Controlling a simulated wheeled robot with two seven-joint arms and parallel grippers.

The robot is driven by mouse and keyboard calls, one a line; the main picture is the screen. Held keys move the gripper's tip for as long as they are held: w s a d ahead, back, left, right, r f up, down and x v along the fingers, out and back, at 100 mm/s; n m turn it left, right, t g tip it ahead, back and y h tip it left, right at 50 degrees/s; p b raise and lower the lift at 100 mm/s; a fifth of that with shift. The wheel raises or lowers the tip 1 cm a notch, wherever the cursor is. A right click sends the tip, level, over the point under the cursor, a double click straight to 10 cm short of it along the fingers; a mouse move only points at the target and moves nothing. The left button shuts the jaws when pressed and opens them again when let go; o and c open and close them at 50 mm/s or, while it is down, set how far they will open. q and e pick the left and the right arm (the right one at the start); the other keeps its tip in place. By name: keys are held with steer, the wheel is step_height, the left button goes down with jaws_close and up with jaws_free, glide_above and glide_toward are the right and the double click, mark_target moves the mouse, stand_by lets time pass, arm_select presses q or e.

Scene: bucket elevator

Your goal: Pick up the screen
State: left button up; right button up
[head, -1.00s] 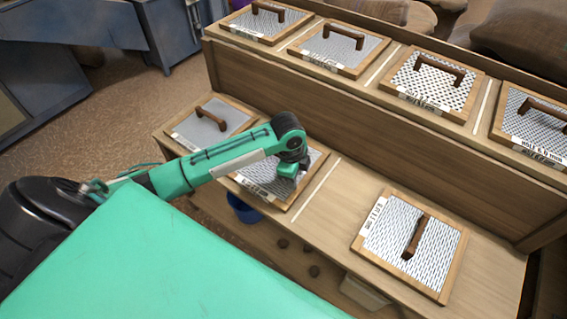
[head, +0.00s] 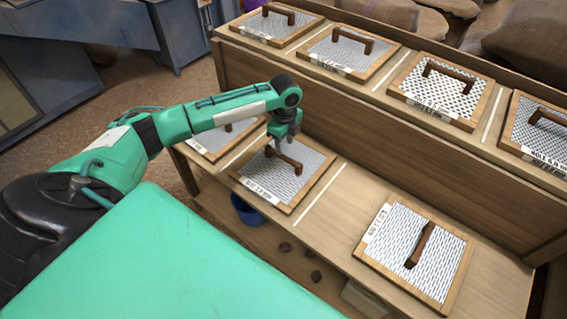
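Several wood-framed screens with brown handles lie on a two-level wooden bench. My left gripper (head: 284,139) points down over the far side of the middle lower screen (head: 285,187), close to the upper end of its handle (head: 284,160). Whether its fingers touch the handle or are open is too small to tell. Another lower screen (head: 204,143) lies to the left, partly behind my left arm. A third lower screen (head: 398,248) lies to the right, its handle (head: 420,245) set at a slant. My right gripper is not in view.
The upper shelf holds a row of screens (head: 347,52), (head: 448,88), set between pale dividing strips. A bare stretch of lower shelf (head: 335,225) separates the middle and right screens. A blue bucket (head: 246,211) stands below the bench. Sacks (head: 525,45) lie behind.

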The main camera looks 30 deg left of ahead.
mark_target(283, 155)
arm_select(q)
steer(key=f, duration=0.6)
steer(key=shift+s+f, duration=0.3)
steer(key=shift+s, duration=0.1)
steer(key=shift+r, duration=0.1)
jaws_close()
